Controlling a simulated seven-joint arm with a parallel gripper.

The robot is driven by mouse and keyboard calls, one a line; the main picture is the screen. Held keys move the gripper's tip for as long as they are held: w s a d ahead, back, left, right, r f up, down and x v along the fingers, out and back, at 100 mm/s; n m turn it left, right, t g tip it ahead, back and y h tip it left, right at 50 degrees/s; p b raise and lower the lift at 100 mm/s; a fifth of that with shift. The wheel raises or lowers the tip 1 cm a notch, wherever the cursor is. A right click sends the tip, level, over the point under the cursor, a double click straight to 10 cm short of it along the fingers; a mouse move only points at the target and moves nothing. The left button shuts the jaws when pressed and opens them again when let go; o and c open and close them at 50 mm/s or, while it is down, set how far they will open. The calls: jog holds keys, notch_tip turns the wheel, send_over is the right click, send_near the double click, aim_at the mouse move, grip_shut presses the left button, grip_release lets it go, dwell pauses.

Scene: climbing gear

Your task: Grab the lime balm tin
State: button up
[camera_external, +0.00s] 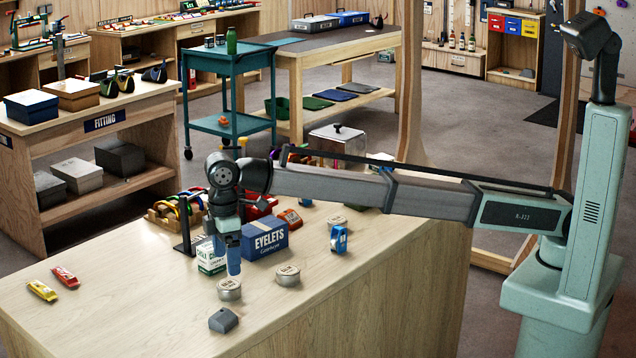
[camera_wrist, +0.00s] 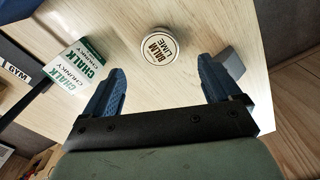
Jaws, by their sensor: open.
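The lime balm tin (camera_wrist: 158,47) is a small round metal tin with a pale lid reading "BALM LIME". In the wrist view it stands on the wooden counter, just beyond my fingertips and roughly between their lines. My gripper (camera_wrist: 162,68) is open, with its two blue fingers apart and nothing between them. In the external view my gripper (camera_external: 233,264) points down, close above a round tin (camera_external: 229,290) that appears to be the same one. Its lid text is too small to read there.
A chalk box (camera_external: 210,259) stands close beside the gripper, with a blue eyelets box (camera_external: 265,239) behind. Two similar tins (camera_external: 287,275) (camera_external: 337,222) stand to the right. A grey block (camera_external: 223,320) lies in front.

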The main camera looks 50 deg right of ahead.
aim_at(229, 284)
jog(key=shift+f, duration=3.85)
jog(key=c, duration=1.2)
jog(key=shift+r, duration=0.15)
